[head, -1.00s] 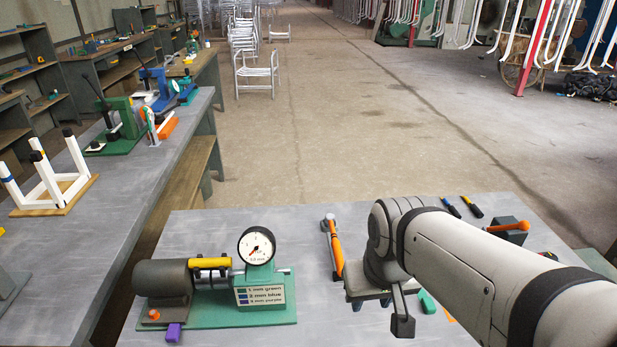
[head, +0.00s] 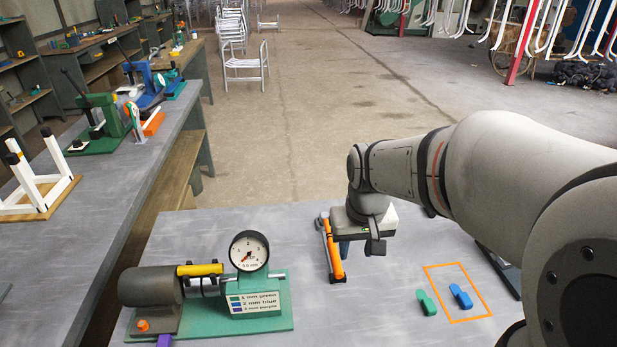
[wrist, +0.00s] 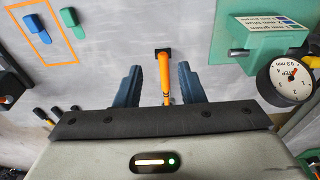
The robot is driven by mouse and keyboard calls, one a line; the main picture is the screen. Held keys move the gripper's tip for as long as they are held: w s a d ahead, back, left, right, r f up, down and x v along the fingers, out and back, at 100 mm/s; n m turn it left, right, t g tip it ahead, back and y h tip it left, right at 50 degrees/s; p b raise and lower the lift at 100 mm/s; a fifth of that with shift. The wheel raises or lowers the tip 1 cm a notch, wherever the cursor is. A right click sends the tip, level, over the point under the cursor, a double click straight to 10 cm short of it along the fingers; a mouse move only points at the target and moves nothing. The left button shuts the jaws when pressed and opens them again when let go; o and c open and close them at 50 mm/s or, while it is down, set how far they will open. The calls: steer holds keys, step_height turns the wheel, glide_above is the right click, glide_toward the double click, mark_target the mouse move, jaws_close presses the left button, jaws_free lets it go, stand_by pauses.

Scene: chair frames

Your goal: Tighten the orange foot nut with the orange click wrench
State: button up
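The orange click wrench (head: 334,254) lies on the grey table to the right of the gauge fixture, its grey head pointing away. In the wrist view the wrench (wrist: 165,76) shows between my fingers, with a gap on each side. My gripper (wrist: 158,68) is open and empty, pointing down over the wrench. In the head view my gripper (head: 346,246) partly hides behind my wrist. A small orange piece (head: 142,325), which looks like the foot nut, sits on the grey foot at the fixture's front left.
The green gauge fixture (head: 262,318) with a dial (head: 249,251) and yellow-topped cylinder stands left. A purple tab (head: 165,341) sticks out in front. Right of the wrench, green (head: 427,303) and blue (head: 461,296) pieces lie near an orange outline. Table between fixture and wrench is clear.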

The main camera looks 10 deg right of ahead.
steer(key=w+f+g, duration=0.1)
steer(key=w+f, duration=0.5)
steer(key=w, duration=0.4)
glide_above(335, 254)
steer(key=shift+g, duration=0.3)
steer(key=f, duration=0.5)
steer(key=shift+s+f, duration=0.2)
steer(key=shift+f, duration=0.1)
steer(key=shift+w+f+b, duration=0.15)
steer(key=shift+f+b, duration=0.25)
step_height(335, 254, down, 8)
steer(key=b, duration=0.5)
steer(key=shift+r, duration=0.25)
steer(key=shift+c, duration=0.7)
jaws_close()
steer(key=shift+r, duration=0.1)
